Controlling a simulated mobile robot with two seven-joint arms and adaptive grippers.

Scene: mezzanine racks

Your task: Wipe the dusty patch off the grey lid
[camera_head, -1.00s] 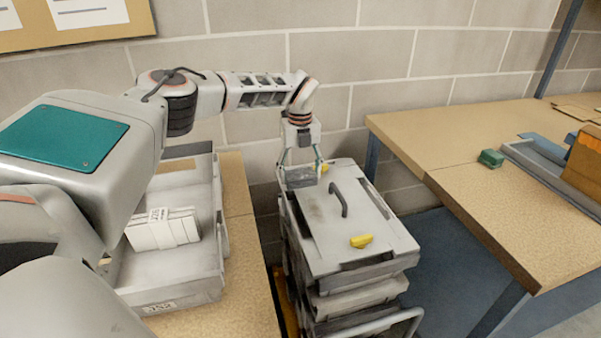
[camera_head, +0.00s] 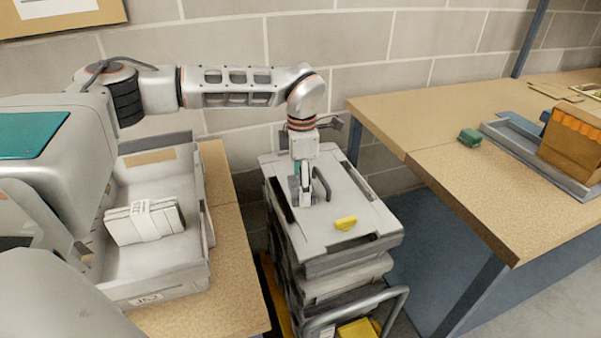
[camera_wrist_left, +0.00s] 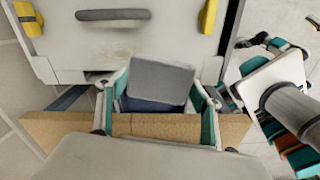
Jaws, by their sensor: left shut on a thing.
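The grey lid (camera_head: 364,213) tops a stack of crates, with a dark handle (camera_head: 321,184) standing on it. A yellow latch (camera_head: 346,223) sits on its near side. The wrist view shows the lid (camera_wrist_left: 160,42), the handle (camera_wrist_left: 112,14) and a faint dusty smudge (camera_wrist_left: 124,50) below the handle. In the head view my arm hides that area. My left gripper (camera_head: 304,198) points down over the lid, beside the handle. In the wrist view it is shut on a grey block (camera_wrist_left: 160,80) with a bluish lower part. Contact with the lid cannot be told. My right gripper is not in view.
A grey tray (camera_head: 160,282) with a banded white bundle (camera_head: 145,221) stands on the left table. The right table (camera_head: 480,190) holds a small green block (camera_head: 469,137) and an orange-topped box (camera_head: 573,150). The wall is behind the stack.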

